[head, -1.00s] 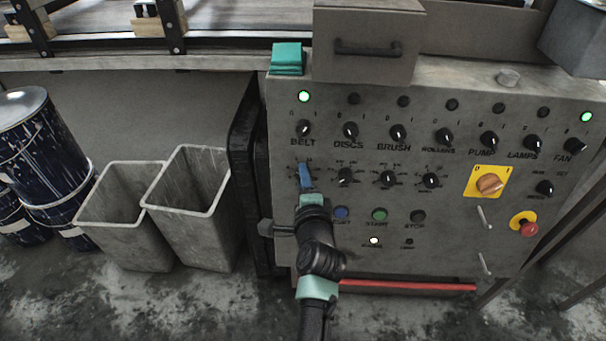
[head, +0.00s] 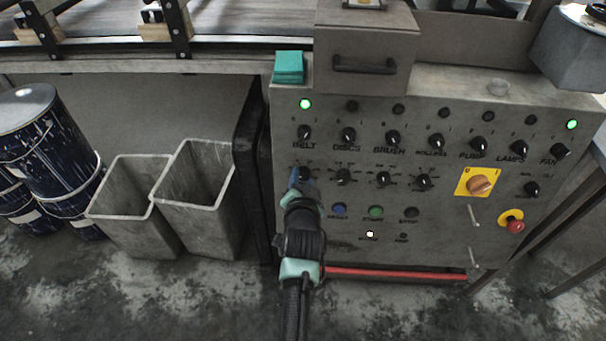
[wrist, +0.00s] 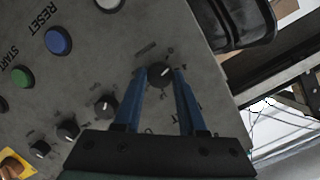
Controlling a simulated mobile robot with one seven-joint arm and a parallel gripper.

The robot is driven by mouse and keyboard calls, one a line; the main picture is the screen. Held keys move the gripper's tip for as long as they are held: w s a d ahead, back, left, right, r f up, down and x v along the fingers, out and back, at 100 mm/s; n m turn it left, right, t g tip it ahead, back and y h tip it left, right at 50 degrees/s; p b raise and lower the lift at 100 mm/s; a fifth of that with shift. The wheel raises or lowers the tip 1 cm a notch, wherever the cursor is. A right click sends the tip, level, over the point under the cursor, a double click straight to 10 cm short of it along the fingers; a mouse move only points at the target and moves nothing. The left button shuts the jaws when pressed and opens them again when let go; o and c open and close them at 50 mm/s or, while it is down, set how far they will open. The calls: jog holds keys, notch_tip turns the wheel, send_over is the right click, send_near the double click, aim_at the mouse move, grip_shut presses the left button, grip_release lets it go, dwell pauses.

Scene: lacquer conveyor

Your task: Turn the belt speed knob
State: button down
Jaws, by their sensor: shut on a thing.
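The belt speed knob (head: 306,172) is the small black knob in the second row of the grey panel, below the knob labelled BELT. In the wrist view the knob (wrist: 160,75) has a white pointer mark and sits between the tips of the two blue fingers. My gripper (head: 303,178) reaches up to it from below in the head view. In the wrist view my gripper (wrist: 160,78) is shut on the knob, one finger on each side. The scale around the knob is too small or hidden to read.
Other black knobs (head: 343,177) stand to the right in the same row. A blue button (head: 339,210) is close to my gripper's right. A yellow-backed switch (head: 480,182) and a red stop button (head: 515,226) are farther right. Grey bins (head: 197,200) stand on the left.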

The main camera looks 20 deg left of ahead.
jog(key=shift+n+h+p, duration=0.3)
jog(key=shift+n+h, duration=0.2)
jog(key=shift+n, duration=1.2)
jog(key=shift+t, duration=0.3)
jog(key=shift+c, duration=2.4)
grip_release()
jog(key=p+v, duration=0.4)
jog(key=v, duration=0.9)
jog(key=shift+a+r, duration=0.1)
jog(key=shift+a, duration=0.05)
